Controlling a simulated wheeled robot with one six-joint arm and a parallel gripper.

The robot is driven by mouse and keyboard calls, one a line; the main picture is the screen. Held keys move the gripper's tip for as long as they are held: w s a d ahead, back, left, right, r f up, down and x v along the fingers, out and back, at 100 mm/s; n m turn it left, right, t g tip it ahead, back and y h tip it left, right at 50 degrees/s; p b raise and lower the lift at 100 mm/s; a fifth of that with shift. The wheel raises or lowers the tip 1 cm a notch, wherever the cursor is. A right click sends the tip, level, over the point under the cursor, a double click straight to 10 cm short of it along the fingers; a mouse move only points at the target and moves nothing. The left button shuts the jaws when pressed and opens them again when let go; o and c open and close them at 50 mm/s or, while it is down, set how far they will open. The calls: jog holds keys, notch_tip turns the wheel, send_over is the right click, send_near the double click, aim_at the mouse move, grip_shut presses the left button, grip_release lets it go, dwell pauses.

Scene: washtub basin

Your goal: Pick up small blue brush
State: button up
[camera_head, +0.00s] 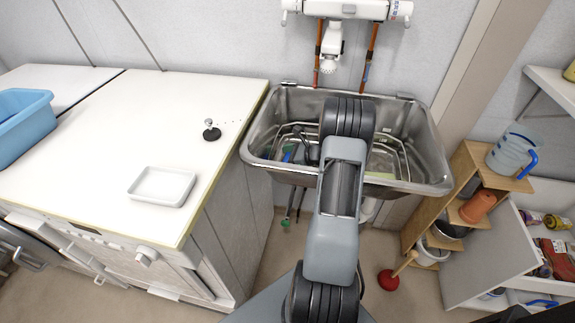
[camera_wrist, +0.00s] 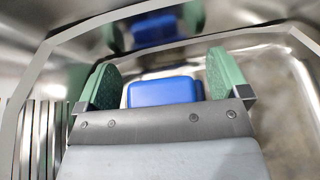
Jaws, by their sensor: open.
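A small blue object, taken as the blue brush (camera_wrist: 165,92), lies in the metal washtub basin (camera_head: 258,132). In the wrist view it sits between the green fingers of my gripper (camera_wrist: 163,75), with space to each side. Its lower part is hidden behind the gripper's front edge. A blue patch also shows at the left inside the basin in the head view (camera_head: 288,153). My gripper is open and reaches down into the basin, mostly hidden by my arm in the head view.
Metal rack bars (camera_wrist: 38,140) stand close to the left of my gripper. The basin walls enclose it. A white faucet (camera_head: 331,45) hangs above. A white counter (camera_head: 110,140) with a white dish (camera_head: 162,186) is at left, and wooden shelves (camera_head: 470,185) at right.

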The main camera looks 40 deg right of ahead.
jog(key=shift+w+a, duration=0.15)
jog(key=shift+c, duration=0.3)
jog(key=c, duration=0.6)
